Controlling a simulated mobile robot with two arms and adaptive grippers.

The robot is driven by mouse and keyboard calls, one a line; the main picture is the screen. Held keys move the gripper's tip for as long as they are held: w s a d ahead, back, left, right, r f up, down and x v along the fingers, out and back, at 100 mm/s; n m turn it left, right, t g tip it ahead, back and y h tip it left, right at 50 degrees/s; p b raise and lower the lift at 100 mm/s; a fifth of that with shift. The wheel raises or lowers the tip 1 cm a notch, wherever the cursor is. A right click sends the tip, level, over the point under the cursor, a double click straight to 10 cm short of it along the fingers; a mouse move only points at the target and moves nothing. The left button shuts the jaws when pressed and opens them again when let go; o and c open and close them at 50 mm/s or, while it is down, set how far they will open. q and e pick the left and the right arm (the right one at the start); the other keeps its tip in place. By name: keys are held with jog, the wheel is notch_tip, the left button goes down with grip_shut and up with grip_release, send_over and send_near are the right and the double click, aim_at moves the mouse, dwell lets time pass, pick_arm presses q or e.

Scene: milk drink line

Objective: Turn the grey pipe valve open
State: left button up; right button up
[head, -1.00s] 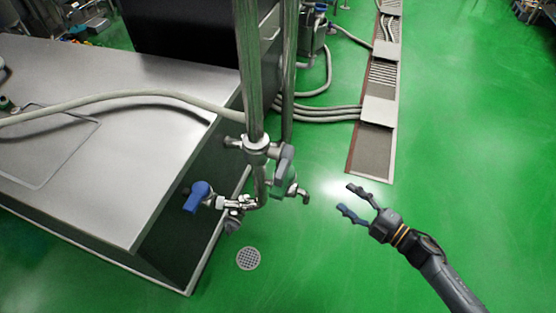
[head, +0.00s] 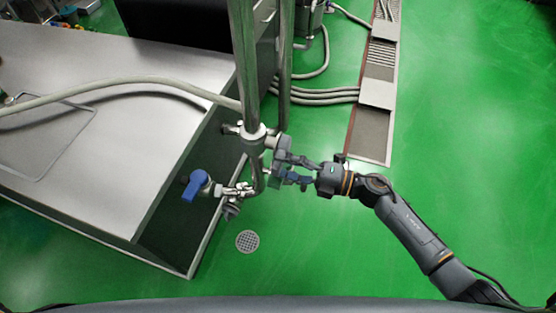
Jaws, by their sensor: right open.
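The grey pipe valve (head: 282,146) sits on the right side of the vertical steel pipe (head: 243,62), and its lower part is partly hidden by my fingers. My right gripper (head: 285,170) is open. Its two fingers point left, one above the other, with their tips at the valve's lower part. I cannot tell whether they touch it or whether the handle lies between them. My left gripper is not in view.
A blue-handled valve (head: 196,186) is on a branch to the left of the pipe. A steel table (head: 110,180) with a hose (head: 120,86) fills the left. A floor drain (head: 247,241) lies below. The green floor (head: 480,130) at right is clear.

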jog(key=shift+x, duration=1)
grip_shut()
